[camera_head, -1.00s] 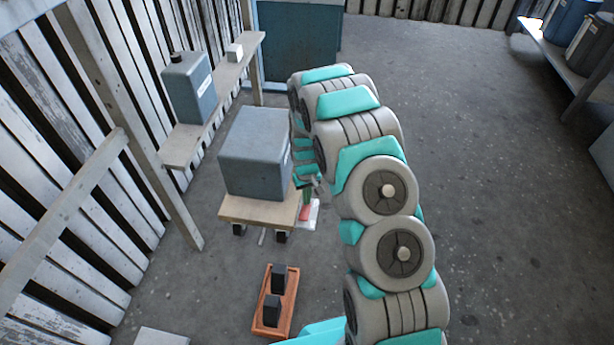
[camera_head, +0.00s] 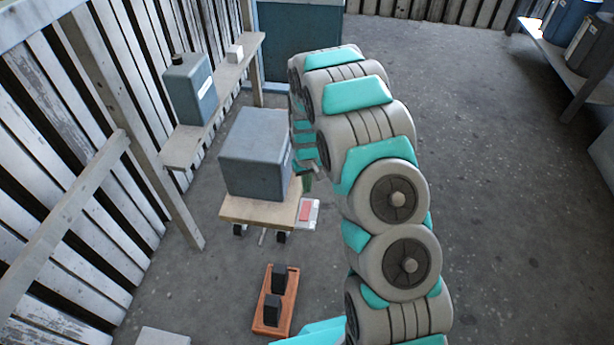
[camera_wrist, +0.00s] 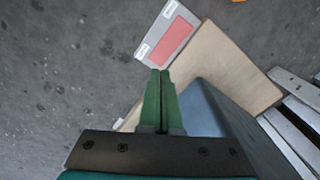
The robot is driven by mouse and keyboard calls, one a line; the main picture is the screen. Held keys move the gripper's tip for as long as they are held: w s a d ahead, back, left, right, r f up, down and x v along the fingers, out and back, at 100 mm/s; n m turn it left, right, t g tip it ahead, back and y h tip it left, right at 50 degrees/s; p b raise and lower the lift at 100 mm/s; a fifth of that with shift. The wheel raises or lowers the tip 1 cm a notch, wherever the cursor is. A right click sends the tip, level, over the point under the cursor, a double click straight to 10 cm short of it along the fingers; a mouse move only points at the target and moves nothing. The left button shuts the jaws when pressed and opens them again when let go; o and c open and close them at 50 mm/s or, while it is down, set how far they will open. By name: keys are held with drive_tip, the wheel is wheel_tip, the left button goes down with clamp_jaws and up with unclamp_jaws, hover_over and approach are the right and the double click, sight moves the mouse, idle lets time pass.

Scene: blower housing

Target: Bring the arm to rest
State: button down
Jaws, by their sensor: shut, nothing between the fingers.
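My gripper (camera_wrist: 160,75) has green fingers and is shut and empty in the wrist view. In the head view my gripper (camera_head: 307,184) shows small beside my arm, at the right side of a blue-grey box-shaped housing (camera_head: 256,155). The housing stands on a wooden-topped wheeled cart (camera_head: 260,211); in the wrist view the housing (camera_wrist: 215,110) lies right of the fingers. A light panel with a red patch (camera_head: 307,212) sits at the cart's right edge. The panel (camera_wrist: 168,38) appears beyond the fingertips in the wrist view. My arm hides part of the floor behind it.
An orange tray (camera_head: 290,300) with two black blocks lies on the floor in front of the cart. A shelf (camera_head: 183,146) with a grey canister (camera_head: 190,88) runs along the left wall. A bench (camera_head: 565,66) stands far right. The floor (camera_head: 500,200) right of my arm is clear.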

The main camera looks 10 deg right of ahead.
idle(0.4)
drive_tip(key=s+r+p, duration=0.1)
drive_tip(key=s+r, duration=0.7)
drive_tip(key=r, duration=0.3)
drive_tip(key=s+r+p, duration=0.1)
drive_tip(key=s+r, duration=0.7)
drive_tip(key=r, duration=0.4)
drive_tip(key=s+r+g, duration=0.1)
drive_tip(key=s+r, duration=0.4)
drive_tip(key=s, duration=0.7)
drive_tip(key=s+r+m, duration=0.1)
drive_tip(key=s+r, duration=0.4)
drive_tip(key=s, duration=0.7)
drive_tip(key=shift+s+g+p, duration=0.25)
drive_tip(key=shift+g+p, duration=0.15)
